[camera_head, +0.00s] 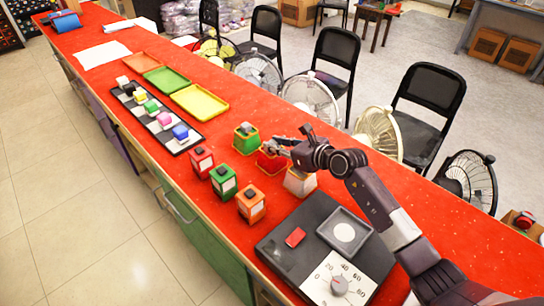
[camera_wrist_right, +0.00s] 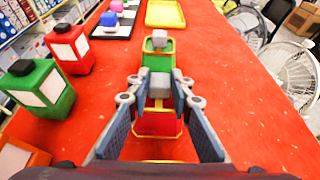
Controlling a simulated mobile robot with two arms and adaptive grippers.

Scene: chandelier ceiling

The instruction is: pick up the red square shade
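The red square shade (camera_head: 268,164) stands on the red counter between a green shade (camera_head: 246,140) and a pale shade (camera_head: 299,183). In the right wrist view the red shade (camera_wrist_right: 157,124) has a yellowish rim and a grey top piece, and lies between my right fingers. My right gripper (camera_head: 280,146) is at the shade's top in the head view. Its fingers (camera_wrist_right: 160,100) are apart, one on each side of the shade, with gaps visible. The fingers partly cover the shade. My left gripper is not in view.
Red, green and orange lanterns (camera_head: 251,204) stand along the counter's near edge. A black scale (camera_head: 282,243) with a dial is at the front. Several fans (camera_head: 312,98) line the far edge. A tray of coloured blocks (camera_head: 158,118) and flat trays (camera_head: 200,102) lie beyond.

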